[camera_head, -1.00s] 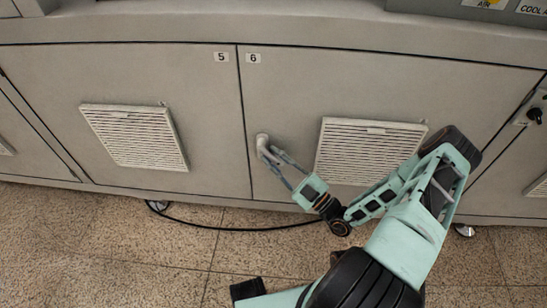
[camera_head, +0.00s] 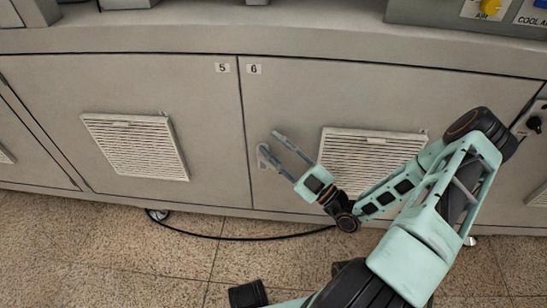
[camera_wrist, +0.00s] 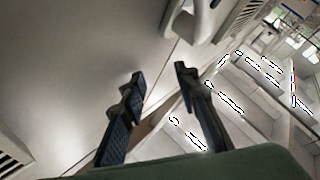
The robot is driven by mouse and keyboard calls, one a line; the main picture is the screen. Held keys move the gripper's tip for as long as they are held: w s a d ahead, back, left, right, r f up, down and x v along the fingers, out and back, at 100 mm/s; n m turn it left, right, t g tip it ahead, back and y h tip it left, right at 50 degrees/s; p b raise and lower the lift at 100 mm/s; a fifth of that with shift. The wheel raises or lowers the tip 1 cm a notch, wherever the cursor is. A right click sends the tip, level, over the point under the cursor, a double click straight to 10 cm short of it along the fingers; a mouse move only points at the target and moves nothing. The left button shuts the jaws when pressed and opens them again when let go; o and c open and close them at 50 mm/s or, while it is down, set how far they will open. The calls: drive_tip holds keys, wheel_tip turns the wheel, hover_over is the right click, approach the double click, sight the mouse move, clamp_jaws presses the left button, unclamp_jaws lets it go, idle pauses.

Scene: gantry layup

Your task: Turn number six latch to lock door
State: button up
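The latch of door six shows as a small pale fitting (camera_head: 262,158) near the left edge of the door (camera_head: 290,95) marked 6; my fingers partly cover it. In the wrist view a pale, rounded latch handle (camera_wrist: 203,18) stands out from the panel at the top edge, beyond the fingertips. My gripper (camera_head: 270,141) is in front of the latch with its two fingers spread. In the wrist view my gripper (camera_wrist: 160,76) is open, with nothing between the fingertips and a gap to the handle. The handle's exact angle is hard to tell.
The door (camera_head: 190,85) marked 5 is to the left, with a vent (camera_head: 135,146). Another vent (camera_head: 370,160) is on door six, partly behind my arm. A black cable (camera_head: 240,238) lies on the floor along the cabinet. The floor in front is otherwise mostly clear.

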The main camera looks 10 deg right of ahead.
drive_tip(key=shift+r, duration=0.6)
